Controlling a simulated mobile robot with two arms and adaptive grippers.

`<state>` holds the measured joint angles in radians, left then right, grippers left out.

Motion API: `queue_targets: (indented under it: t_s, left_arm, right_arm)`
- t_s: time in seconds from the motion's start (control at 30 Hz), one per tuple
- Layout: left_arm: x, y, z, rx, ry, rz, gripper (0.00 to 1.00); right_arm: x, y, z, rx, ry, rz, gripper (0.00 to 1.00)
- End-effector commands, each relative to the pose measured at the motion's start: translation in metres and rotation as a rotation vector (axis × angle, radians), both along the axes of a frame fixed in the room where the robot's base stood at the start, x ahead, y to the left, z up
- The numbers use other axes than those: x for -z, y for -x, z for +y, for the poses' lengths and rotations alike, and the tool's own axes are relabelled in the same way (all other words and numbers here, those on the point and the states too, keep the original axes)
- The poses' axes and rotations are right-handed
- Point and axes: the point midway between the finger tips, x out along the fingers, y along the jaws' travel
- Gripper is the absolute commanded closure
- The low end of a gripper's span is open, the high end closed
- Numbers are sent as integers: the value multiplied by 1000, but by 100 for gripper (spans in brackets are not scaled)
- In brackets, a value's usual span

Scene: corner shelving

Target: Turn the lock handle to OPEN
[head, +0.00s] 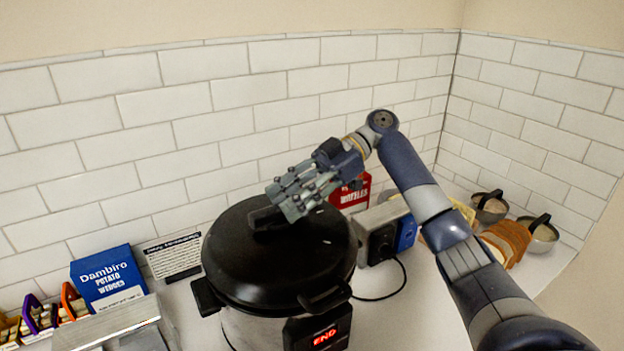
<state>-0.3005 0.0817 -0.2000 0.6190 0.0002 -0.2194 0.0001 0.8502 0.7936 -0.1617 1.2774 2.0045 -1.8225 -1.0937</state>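A pressure cooker (250,325) with a black domed lid (300,262) stands on the counter, and its red display (325,338) reads END. The dark lock handle (262,219) is on top of the lid, partly hidden by my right gripper (284,203). My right gripper reaches in from the right, with its fingers over the lid beside the handle. I cannot tell whether it touches the handle or whether its fingers are open or shut. No handle markings are readable. My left gripper is not in view.
A blue potato wedges box (108,277), a text card (174,257) and a metal appliance (125,325) stand left of the cooker. A red waffles box (350,196), a toaster-like appliance (378,232), bread (507,238) and pans (540,237) are right. Tiled walls close the back.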

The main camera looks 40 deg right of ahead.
Motion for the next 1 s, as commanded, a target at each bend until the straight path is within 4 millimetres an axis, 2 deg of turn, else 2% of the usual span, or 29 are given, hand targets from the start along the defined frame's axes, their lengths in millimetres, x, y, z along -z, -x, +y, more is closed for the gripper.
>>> queue_targets:
  t_s: [0.03,0.2,0.4,0.6,1.0]
  left_arm:
    - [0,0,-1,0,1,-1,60]
    - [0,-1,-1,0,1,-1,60]
    - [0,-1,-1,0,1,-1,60]
    - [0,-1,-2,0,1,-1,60]
    - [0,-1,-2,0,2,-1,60]
  right_arm:
    - [-6,0,-12,5,-2,-2,60]
    - [-20,1,-45,3,-3,-3,60]
    - [-29,3,-70,1,0,-1,60]
    - [-33,3,-79,-1,0,-2,60]
    - [-33,3,-80,-1,-1,-2,60]
